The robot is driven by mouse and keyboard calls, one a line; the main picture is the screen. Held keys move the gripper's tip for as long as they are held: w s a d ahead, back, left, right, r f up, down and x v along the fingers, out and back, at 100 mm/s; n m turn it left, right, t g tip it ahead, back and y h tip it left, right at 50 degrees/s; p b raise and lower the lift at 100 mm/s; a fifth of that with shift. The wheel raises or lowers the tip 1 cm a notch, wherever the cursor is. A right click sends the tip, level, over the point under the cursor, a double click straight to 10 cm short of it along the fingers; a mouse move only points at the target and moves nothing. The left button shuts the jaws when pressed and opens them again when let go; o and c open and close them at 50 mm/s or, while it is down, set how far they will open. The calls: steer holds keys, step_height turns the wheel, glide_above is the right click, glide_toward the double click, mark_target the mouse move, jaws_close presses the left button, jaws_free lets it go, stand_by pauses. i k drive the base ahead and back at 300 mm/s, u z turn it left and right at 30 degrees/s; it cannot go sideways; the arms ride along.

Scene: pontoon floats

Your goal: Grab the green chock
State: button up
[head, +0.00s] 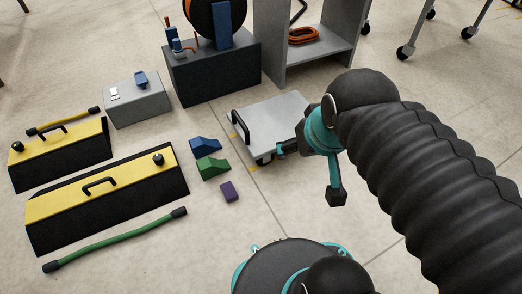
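The green chock (212,167) is a small wedge lying on the pale floor left of centre. A blue chock (205,147) of similar shape lies just behind it, and a small purple block (229,191) lies in front of it to the right. My gripper (308,174) is to the right of the green chock, apart from it, beside the low grey cart. Its two teal fingers with dark tips are spread wide, one toward the left and one downward. Nothing shows between them.
Two yellow-topped black floats (110,190) (62,152) lie to the left. A green hose (115,240) lies in front of them. The low grey cart (270,117) stands behind the chocks to the right. Floor right of the purple block is clear.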

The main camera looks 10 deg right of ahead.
mark_target(208, 167)
steer(key=u, duration=0.45)
steer(key=k, duration=0.6)
steer(key=u, duration=1.2)
steer(key=i, duration=1.4)
steer(key=z, duration=0.65)
